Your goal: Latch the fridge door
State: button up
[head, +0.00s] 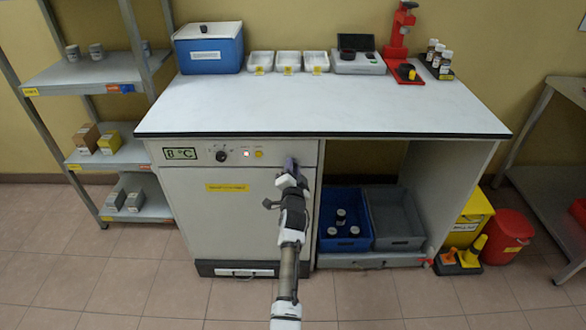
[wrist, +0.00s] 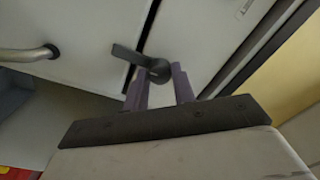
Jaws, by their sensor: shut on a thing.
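The fridge door (head: 220,225) is the pale front panel under the left half of the bench, and it looks closed against its frame. A dark latch lever (wrist: 128,54) shows in the wrist view across the dark seam beside the door. My gripper (head: 290,163) is at the door's upper right corner. In the wrist view its two purple fingers (wrist: 165,80) are shut on the latch's round dark end. My gripper hides the latch in the head view. A metal bar handle (wrist: 28,54) is at the left of the wrist view.
A control strip with a display (head: 181,153) and knob (head: 221,155) is above the door. A blue crate (head: 326,243) and a grey crate (head: 409,238) stand right of the fridge under the bench (head: 320,105). A shelf rack (head: 95,73) stands at left. The floor in front is clear.

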jog(key=o, duration=1)
jog(key=s, duration=1.4)
jog(key=shift+f, duration=0.3)
jog(key=shift+w, duration=0.1)
